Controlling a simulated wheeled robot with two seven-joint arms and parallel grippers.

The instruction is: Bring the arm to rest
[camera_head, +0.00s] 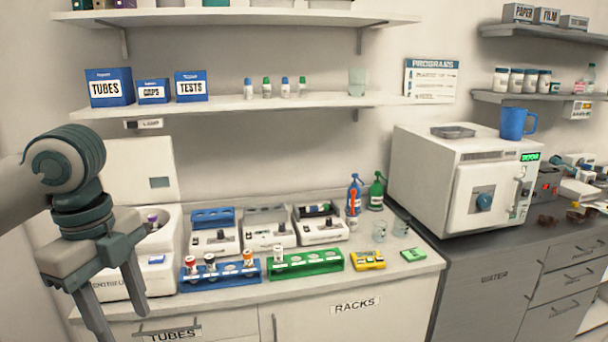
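My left arm comes in from the left edge, with its gripper (112,302) pointing down in front of the white centrifuge (168,262). The two fingers are spread apart with nothing seen between them. The gripper covers part of the centrifuge's left side. The centrifuge's lid (140,168) is raised, and a purple-capped tube (152,222) shows inside its bowl. My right gripper is not in view.
A blue rack (222,276) with several capped tubes and a green rack (306,264) with one tube stand along the counter's front. Small white machines (268,236) stand behind them. A white oven-like box (455,180) stands right. Shelves (230,105) hang above.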

